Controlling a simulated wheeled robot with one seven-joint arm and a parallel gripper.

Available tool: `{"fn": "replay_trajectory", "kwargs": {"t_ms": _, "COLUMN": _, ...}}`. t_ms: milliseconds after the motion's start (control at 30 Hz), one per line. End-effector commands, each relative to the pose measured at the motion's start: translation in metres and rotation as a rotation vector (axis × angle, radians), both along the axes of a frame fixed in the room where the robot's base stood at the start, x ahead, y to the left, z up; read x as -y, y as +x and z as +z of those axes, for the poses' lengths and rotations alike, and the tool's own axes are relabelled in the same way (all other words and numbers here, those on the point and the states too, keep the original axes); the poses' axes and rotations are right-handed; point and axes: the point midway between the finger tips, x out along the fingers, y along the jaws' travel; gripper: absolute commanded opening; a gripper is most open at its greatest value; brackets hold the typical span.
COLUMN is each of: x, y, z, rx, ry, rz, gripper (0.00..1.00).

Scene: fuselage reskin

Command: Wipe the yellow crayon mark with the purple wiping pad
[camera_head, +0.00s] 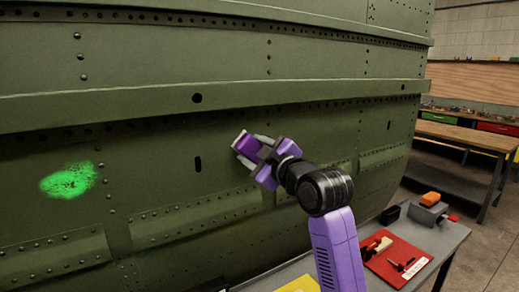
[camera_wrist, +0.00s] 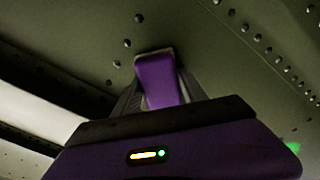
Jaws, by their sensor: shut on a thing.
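My gripper (camera_head: 256,147) is shut on the purple wiping pad (camera_head: 246,144). It holds the pad at the green fuselage skin (camera_head: 225,115), right of a dark slot. In the wrist view the purple pad (camera_wrist: 160,82) stands between the fingers, its pale face towards the riveted skin; I cannot tell whether it touches. No yellow crayon mark shows on the skin. A bright green mark (camera_head: 68,181) is on the skin at the left, well away from the pad. A little green (camera_wrist: 293,147) also shows at the right of the wrist view.
Raised ribs and riveted strips (camera_head: 200,213) cross the skin. A grey table (camera_head: 452,236) at lower right bears a red tray (camera_head: 397,262), an orange-topped block (camera_head: 430,199), a black box (camera_head: 390,214) and a yellow flat thing (camera_head: 300,285). A wooden workbench (camera_head: 465,133) stands behind.

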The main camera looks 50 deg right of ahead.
Motion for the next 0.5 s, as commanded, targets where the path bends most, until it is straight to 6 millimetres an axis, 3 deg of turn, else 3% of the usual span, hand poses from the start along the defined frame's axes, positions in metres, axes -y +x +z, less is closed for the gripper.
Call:
{"fn": "replay_trajectory", "kwargs": {"t_ms": 200, "x": -0.016, "y": 0.006, "z": 0.000, "rx": -0.001, "ry": 0.000, "rz": 0.003, "gripper": 0.12}}
{"fn": "replay_trajectory", "kwargs": {"t_ms": 500, "x": -0.018, "y": 0.007, "z": -0.001, "rx": -0.003, "ry": 0.001, "rz": 0.004, "gripper": 0.12}}
